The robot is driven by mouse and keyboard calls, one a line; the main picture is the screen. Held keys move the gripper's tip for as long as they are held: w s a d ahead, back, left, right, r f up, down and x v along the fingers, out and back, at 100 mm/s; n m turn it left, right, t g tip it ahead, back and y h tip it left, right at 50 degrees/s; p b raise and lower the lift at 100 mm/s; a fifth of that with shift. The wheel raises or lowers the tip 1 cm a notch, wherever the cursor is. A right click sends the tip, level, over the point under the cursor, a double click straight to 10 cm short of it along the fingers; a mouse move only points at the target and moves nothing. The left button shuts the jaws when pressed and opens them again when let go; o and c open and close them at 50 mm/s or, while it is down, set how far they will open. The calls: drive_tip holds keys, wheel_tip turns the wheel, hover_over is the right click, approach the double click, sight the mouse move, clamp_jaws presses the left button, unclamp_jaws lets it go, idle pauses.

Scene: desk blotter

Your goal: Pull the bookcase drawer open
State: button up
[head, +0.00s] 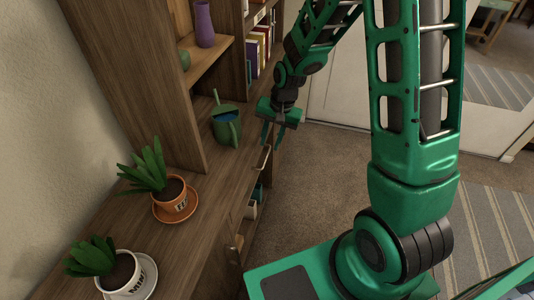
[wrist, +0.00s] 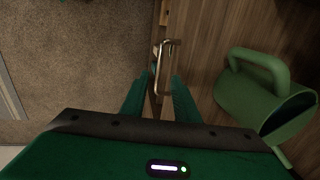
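The wooden bookcase (head: 180,205) runs along the left of the head view, with a metal bar handle (head: 264,158) on its front, just below the top surface. The handle (wrist: 170,58) also shows in the wrist view, ahead of and partly between my fingertips. My gripper (head: 273,143) is open, fingers pointing down, above and close to the handle. In the wrist view my gripper (wrist: 161,78) has its two green fingers apart with nothing clamped between them. The drawer front is seen edge-on, so I cannot tell how far it stands out.
A green watering can (head: 226,127) stands on the bookcase top close to my gripper; it also shows in the wrist view (wrist: 250,98). Two potted plants (head: 172,200) (head: 122,272) stand nearer. Books and a purple vase (head: 204,27) fill upper shelves. Carpet in front is clear.

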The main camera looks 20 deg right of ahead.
sight(266, 158)
drive_tip(key=f, duration=0.4)
drive_tip(key=a+f, duration=0.1)
drive_tip(key=f, duration=0.1)
drive_tip(key=shift+w+f, duration=0.35)
drive_tip(key=shift+f, duration=0.05)
